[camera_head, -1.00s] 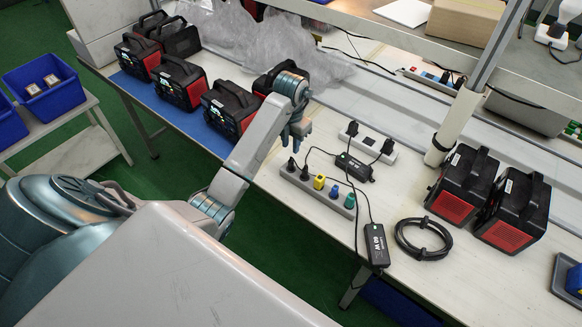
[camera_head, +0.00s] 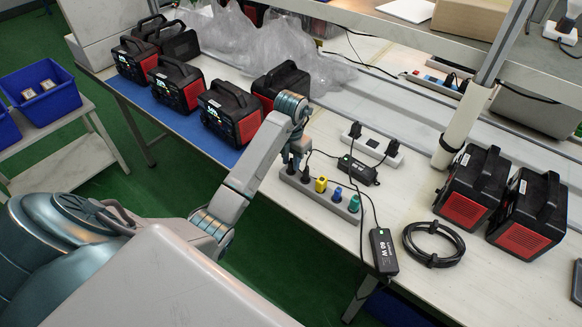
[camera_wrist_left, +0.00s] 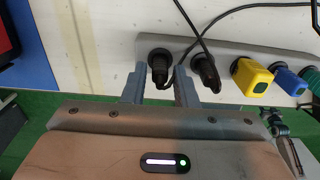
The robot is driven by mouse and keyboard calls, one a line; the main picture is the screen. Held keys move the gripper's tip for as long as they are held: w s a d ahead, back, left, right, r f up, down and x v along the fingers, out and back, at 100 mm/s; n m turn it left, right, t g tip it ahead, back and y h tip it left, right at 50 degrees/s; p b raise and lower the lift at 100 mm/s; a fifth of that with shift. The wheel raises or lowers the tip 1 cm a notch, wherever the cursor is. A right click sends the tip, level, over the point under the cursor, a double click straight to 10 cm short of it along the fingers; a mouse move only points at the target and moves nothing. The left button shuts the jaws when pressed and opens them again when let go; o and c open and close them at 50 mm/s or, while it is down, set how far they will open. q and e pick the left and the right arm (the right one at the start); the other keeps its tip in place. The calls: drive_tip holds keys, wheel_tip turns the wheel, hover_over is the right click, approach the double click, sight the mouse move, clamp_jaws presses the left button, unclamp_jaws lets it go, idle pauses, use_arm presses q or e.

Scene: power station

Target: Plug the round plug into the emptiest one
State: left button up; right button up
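The near grey power strip (camera_head: 329,202) holds a row of plugs: two black ones at its left end, then a yellow plug (camera_head: 321,184), a blue plug (camera_head: 337,194) and a green plug (camera_head: 353,204). My left gripper (camera_head: 292,163) is over the strip's left end. In the left wrist view my left gripper (camera_wrist_left: 159,74) is open, its fingers on either side of the roundish black end plug (camera_wrist_left: 160,62); I cannot tell if they touch it. The second black plug (camera_wrist_left: 206,70) is just right. A white strip (camera_head: 374,150) behind has black plugs at both ends. My right gripper is not in view.
Black power adapters (camera_head: 384,251) and (camera_head: 358,170) lie with cables around the strips. A coiled black cable (camera_head: 433,244) and red-black power stations (camera_head: 470,187) are at the right. More stations (camera_head: 231,114) stand on a blue mat at the left.

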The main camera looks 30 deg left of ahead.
sight(291, 162)
use_arm(q)
clamp_jaws()
drive_tip(key=shift+r+p, duration=1.7)
drive_tip(key=shift+r, duration=0.4)
drive_tip(key=shift+r+p, duration=0.9)
